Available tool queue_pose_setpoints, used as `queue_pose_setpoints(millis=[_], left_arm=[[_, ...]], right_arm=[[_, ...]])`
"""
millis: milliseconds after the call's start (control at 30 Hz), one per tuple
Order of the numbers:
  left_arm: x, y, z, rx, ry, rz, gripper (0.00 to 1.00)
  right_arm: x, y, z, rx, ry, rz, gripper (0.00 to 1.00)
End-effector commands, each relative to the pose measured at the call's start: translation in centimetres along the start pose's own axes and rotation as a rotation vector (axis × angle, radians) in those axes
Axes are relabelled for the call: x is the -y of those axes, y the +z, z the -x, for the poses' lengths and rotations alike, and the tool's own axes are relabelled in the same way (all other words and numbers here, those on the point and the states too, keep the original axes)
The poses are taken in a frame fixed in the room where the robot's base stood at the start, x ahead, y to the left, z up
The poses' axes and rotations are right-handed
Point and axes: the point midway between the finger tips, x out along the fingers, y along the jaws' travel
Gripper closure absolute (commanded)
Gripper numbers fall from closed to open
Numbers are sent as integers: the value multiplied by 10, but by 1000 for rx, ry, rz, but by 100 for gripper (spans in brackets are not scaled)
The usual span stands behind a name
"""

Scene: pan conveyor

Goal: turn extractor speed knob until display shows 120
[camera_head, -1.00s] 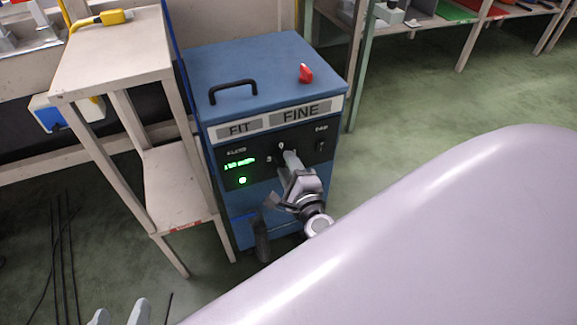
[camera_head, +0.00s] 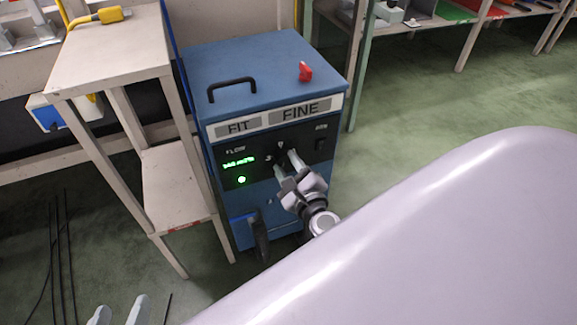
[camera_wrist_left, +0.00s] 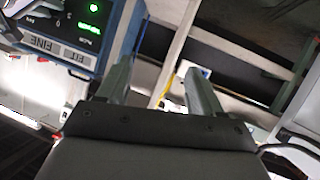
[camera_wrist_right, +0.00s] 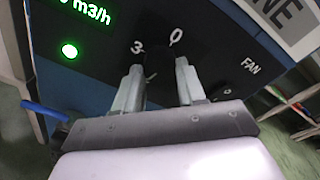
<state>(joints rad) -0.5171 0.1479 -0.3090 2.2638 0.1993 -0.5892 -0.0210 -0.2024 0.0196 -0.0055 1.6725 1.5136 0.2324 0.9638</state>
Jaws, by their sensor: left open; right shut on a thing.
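The blue extractor (camera_head: 255,75) has a black front panel with a green lit display (camera_head: 238,162). The display digits are too small to read surely; they look like 140 m3/h. In the right wrist view only "0 m3/h" of the display (camera_wrist_right: 82,10) shows. The dark speed knob (camera_wrist_right: 157,72) sits between the "3" and "0" marks, largely hidden. My right gripper (camera_head: 286,163) is shut on the knob, one finger on each side, and it also shows in the right wrist view (camera_wrist_right: 158,80). My left gripper (camera_head: 119,309) is open and empty, low at the left, away from the extractor.
A beige shelf stand (camera_head: 112,52) stands close left of the extractor, with a yellow tool (camera_head: 108,16) on top. A red object (camera_head: 305,71) and black handle (camera_head: 232,88) are on the extractor top. Open green floor (camera_head: 440,100) lies to the right.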

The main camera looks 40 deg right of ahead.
Motion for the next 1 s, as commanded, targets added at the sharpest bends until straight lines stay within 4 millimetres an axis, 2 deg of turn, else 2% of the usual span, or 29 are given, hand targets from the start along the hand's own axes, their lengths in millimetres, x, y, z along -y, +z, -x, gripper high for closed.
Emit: queue_pose_setpoints(millis=[300, 333, 400, 767, 867, 1000], left_arm=[[-1, 0, 0, 0, 1, 0, 34], [-1, 0, 0, 0, 1, 0, 34], [-1, 0, 0, 1, 1, 1, 34], [-1, -2, 2, 0, -3, -5, 34], [0, -8, 5, -1, -15, -21, 34], [10, -5, 18, 36, -68, -73, 34]], right_arm=[[0, 1, 0, 3, 1, -2, 91], [0, 1, 0, 3, 1, -2, 54], [0, 1, 0, 3, 1, -1, 35], [2, 3, 0, 1, 0, -1, 35], [7, 9, 1, 1, 0, -2, 35], [19, 23, 2, 2, 0, -2, 35]])
